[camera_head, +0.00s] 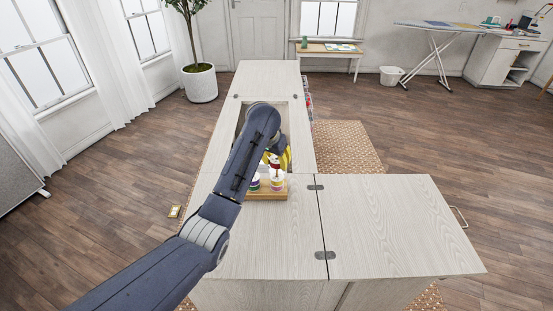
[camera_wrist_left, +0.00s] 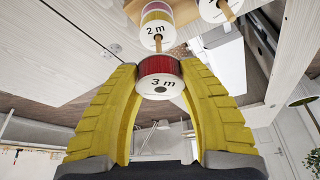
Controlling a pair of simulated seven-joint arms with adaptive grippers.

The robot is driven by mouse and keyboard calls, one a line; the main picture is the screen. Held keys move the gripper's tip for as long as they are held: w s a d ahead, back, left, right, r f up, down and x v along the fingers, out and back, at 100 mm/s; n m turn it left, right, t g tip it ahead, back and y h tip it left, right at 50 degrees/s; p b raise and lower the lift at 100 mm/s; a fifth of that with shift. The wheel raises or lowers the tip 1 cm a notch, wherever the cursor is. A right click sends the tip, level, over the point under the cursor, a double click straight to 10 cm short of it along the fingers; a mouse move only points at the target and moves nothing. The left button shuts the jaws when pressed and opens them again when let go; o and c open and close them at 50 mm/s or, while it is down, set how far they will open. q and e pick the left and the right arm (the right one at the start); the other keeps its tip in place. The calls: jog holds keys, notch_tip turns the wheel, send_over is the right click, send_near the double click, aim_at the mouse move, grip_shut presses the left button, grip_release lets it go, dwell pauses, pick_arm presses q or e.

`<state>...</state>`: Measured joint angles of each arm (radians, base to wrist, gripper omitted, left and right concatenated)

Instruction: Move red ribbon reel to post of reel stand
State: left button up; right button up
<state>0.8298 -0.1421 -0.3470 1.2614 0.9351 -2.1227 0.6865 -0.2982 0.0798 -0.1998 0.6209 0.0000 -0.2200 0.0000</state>
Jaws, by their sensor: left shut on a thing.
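The red ribbon reel (camera_wrist_left: 160,68), with a white face marked "3 m", sits between the yellow fingers of my left gripper (camera_wrist_left: 160,84), which is shut on it. In the head view the red reel (camera_head: 275,168) shows small below my wrist, just above a reel on the reel stand (camera_head: 266,195), a wooden base. In the wrist view a wooden post (camera_wrist_left: 168,47) stands out of a purple and yellow reel marked "2 m" (camera_wrist_left: 156,25), close to the red reel. I cannot tell whether the red reel is around that post. My right gripper is not in view.
Another reel (camera_wrist_left: 218,8) with its own post is beside the "2 m" reel. The stand is by the cabinet's opening (camera_head: 242,118), partly covered by my arm. The pale cabinet top (camera_head: 400,225) at right is clear.

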pick_arm(q)
jog(key=shift+f, duration=2.3)
dwell(0.5)
jog(key=o, duration=1.1)
jog(key=shift+c, duration=0.2)
jog(key=v, duration=1.2)
